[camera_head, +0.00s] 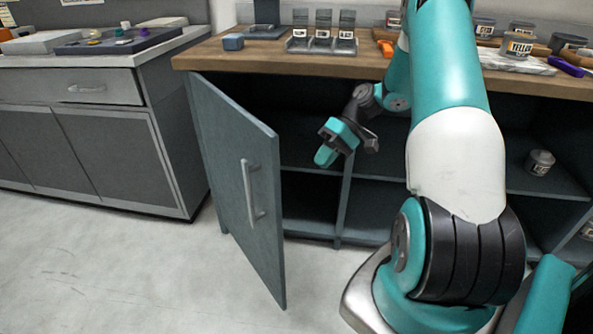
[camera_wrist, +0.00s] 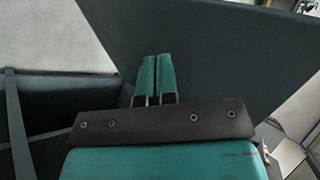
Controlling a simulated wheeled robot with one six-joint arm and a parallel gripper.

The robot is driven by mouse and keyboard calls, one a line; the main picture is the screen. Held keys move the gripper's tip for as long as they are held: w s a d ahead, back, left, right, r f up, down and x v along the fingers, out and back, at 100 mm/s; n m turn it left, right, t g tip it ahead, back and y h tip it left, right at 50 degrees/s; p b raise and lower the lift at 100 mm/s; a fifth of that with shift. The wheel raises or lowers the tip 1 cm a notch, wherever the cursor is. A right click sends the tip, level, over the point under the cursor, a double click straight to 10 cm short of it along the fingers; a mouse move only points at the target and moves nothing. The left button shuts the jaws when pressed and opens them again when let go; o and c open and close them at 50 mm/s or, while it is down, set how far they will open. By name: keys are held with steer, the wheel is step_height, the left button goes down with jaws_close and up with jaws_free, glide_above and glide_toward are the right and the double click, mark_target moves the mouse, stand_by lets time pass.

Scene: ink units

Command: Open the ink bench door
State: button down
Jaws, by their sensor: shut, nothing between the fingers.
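The ink bench door (camera_head: 236,176) is a blue-grey panel with a pale vertical handle (camera_head: 252,190). It stands swung outward from the left side of the bench (camera_head: 260,58), and the dark shelves behind it show. My gripper (camera_head: 324,156) is in front of the open shelves, to the right of the door and apart from the handle. In the wrist view the two teal fingers (camera_wrist: 156,72) are pressed together with nothing between them. A dark panel, likely the door (camera_wrist: 215,60), fills much of that view behind the fingers. Whether the fingertips touch it I cannot tell.
A grey cabinet (camera_head: 95,150) stands left of the door. The wooden benchtop holds a small blue block (camera_head: 233,42), a rack (camera_head: 322,42) and several labelled jars. One jar (camera_head: 540,162) sits on an inner shelf at the right. The floor (camera_head: 130,270) in front is clear.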

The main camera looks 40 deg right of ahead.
steer(key=a+r+b+x, duration=0.2)
steer(key=x, duration=1)
steer(key=shift+a, duration=0.1)
